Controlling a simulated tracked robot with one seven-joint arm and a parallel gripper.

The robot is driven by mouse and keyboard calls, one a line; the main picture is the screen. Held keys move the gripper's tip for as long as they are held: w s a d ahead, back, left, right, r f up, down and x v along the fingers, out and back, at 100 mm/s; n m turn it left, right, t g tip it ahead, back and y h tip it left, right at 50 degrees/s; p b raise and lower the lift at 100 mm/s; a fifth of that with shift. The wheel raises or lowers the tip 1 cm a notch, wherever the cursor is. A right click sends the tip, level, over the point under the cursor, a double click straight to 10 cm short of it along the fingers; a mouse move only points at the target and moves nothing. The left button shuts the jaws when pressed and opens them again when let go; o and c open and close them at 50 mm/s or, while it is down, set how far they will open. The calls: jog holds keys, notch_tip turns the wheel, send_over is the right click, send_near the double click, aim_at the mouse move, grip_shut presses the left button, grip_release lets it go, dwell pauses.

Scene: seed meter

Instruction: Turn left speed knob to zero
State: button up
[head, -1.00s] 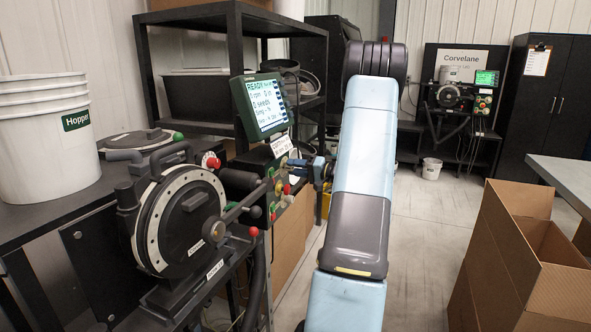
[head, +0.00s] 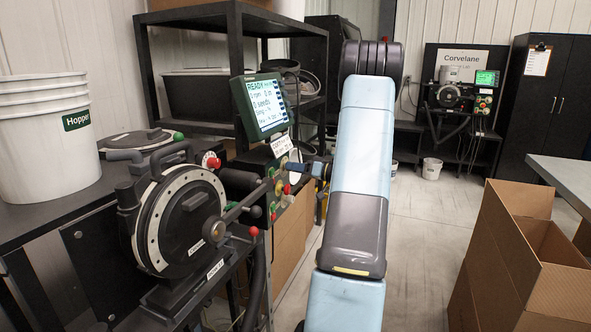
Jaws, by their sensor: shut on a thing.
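The control panel (head: 275,188) with green face, red and other coloured buttons and knobs stands left of my arm, below the tilted display (head: 262,104). The display reads READY and 0 seeds. My gripper (head: 297,168) reaches in from the right and is shut at the upper part of this panel, on what appears to be the left speed knob. The knob is small and mostly hidden by the fingers, so its pointer and marks cannot be read.
The round seed meter (head: 182,222) with its red-tipped levers stands in front left of the panel. A white Hopper bucket (head: 42,140) is on the dark bench. An open cardboard box (head: 515,265) stands at the right. Clear floor (head: 425,230) lies between.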

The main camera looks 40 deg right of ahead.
jog(key=shift+f, duration=0.1)
dwell(0.4)
jog(key=o, duration=1)
jog(key=shift+o, duration=0.2)
jog(key=v, duration=1.3)
jog(key=shift+s+d, duration=0.25)
